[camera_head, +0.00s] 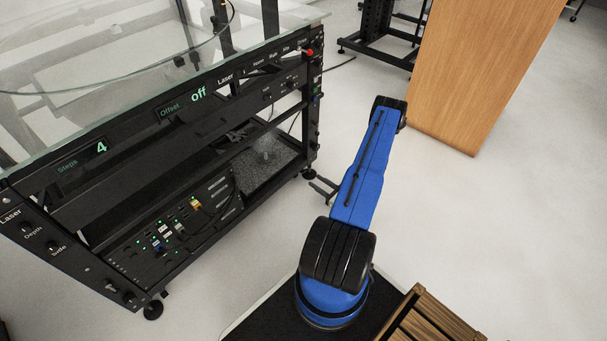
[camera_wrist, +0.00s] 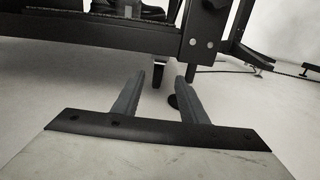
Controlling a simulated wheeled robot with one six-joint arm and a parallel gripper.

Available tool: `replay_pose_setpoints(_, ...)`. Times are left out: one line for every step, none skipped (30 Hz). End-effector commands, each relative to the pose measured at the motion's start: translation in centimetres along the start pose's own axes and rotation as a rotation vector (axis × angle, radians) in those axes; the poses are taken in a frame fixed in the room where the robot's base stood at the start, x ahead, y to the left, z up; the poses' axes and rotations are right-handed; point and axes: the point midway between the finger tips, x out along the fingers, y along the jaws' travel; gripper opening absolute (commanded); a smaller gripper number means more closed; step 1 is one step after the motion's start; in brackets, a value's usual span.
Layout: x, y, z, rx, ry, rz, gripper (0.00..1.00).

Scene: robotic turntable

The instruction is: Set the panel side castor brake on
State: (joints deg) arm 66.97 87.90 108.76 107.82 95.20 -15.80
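A black turntable cart (camera_head: 170,225) fills the left of the head view. One dark castor (camera_head: 153,309) shows under its near lower corner and another castor (camera_head: 309,174) under its right corner. My gripper (camera_wrist: 161,80) is open in the wrist view, its two grey fingers apart. It points at a lower corner of the cart frame (camera_wrist: 205,40). I cannot tell which part is the brake, or whether the fingers touch anything.
A wooden panel (camera_head: 485,70) stands at the upper right, with a black stand (camera_head: 375,50) behind it. A slatted wooden crate (camera_head: 430,320) is at the lower right. The pale floor (camera_head: 440,220) right of my arm is clear.

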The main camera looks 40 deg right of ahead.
Motion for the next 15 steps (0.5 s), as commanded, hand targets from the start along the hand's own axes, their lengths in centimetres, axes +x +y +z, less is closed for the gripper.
replay_pose_setpoints(0.9, 0.1, 0.0, -0.002, -0.001, 0.004, 0.39)
replay_pose_setpoints(1.4, 0.1, 0.0, -0.002, -0.001, 0.003, 0.39)
replay_pose_setpoints(2.0, 0.1, 0.0, -0.003, -0.001, 0.003, 0.39)
replay_pose_setpoints(2.5, 0.1, 0.0, -0.003, -0.001, 0.003, 0.39)
replay_pose_setpoints(3.0, 0.1, 0.0, -0.002, -0.001, 0.003, 0.39)
replay_pose_setpoints(3.6, 0.1, 0.1, -0.001, -0.001, 0.003, 0.39)
replay_pose_setpoints(4.1, 0.1, 0.1, -0.001, -0.002, 0.003, 0.39)
replay_pose_setpoints(4.6, 0.1, 0.1, -0.002, -0.001, 0.003, 0.39)
replay_pose_setpoints(5.2, 0.1, 0.1, -0.002, -0.002, 0.003, 0.39)
replay_pose_setpoints(5.7, 0.1, 0.1, -0.003, -0.002, 0.003, 0.39)
replay_pose_setpoints(6.2, 0.1, 0.1, -0.003, -0.001, 0.003, 0.39)
replay_pose_setpoints(6.8, 0.1, 0.1, -0.002, -0.002, 0.003, 0.39)
replay_pose_setpoints(7.1, 0.1, 0.1, -0.002, -0.002, 0.003, 0.39)
replay_pose_setpoints(7.5, 0.1, 0.1, -0.002, -0.001, 0.002, 0.39)
replay_pose_setpoints(8.0, 0.1, 0.1, -0.002, -0.001, 0.002, 0.39)
